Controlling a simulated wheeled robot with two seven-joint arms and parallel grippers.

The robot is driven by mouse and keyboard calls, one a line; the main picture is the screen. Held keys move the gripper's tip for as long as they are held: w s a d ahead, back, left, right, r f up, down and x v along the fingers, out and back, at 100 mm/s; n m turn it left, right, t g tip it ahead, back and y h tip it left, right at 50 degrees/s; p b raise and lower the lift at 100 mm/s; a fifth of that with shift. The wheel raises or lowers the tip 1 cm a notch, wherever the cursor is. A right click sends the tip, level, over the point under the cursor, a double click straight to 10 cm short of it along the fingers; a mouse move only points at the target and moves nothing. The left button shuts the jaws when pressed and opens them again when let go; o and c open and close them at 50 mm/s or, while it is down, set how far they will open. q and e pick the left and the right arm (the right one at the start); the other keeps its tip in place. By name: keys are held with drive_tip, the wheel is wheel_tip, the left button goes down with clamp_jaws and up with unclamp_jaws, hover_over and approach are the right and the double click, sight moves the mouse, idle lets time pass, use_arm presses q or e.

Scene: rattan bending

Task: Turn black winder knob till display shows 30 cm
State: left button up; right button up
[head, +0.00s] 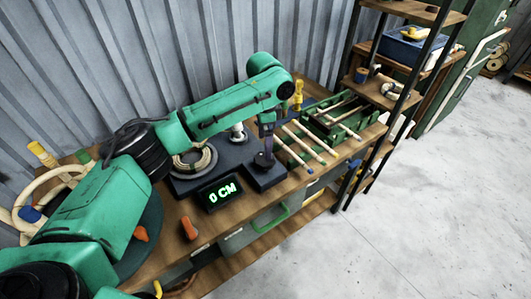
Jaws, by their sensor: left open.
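The display (222,194) on the front of the dark winder shows "0 CM" in green digits. The winder base (206,172) sits on the wooden bench with a coil of rattan (194,160) on its left part. The black knob (264,160) is on the right block of the winder. My left gripper (265,149) points down right over the knob, its fingers at the knob's top. It is open; whether the fingers touch the knob cannot be told. The arm covers part of the winder's back. My right gripper is not in view.
Several rattan rods (305,144) and a green rack (335,117) lie to the right of the winder. An orange-handled tool (190,228) lies at the bench's front edge. A shelf (390,92) stands at the right end. The concrete floor (430,210) is clear.

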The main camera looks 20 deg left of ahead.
sight(265, 162)
use_arm(q)
drive_tip(key=f, duration=0.2)
drive_tip(key=w+f, duration=0.1)
drive_tip(key=f, duration=0.2)
drive_tip(key=shift+w+f, duration=0.2)
wheel_tip(265, 162, down, 2)
drive_tip(key=shift+w+f, duration=0.1)
drive_tip(key=shift+w, duration=0.05)
drive_tip(key=shift+s, duration=0.2)
drive_tip(key=c, duration=0.4)
drive_tip(key=shift+w, duration=0.1)
drive_tip(key=c, duration=0.8)
drive_tip(key=shift+p, duration=0.3)
drive_tip(key=shift+c, duration=0.2)
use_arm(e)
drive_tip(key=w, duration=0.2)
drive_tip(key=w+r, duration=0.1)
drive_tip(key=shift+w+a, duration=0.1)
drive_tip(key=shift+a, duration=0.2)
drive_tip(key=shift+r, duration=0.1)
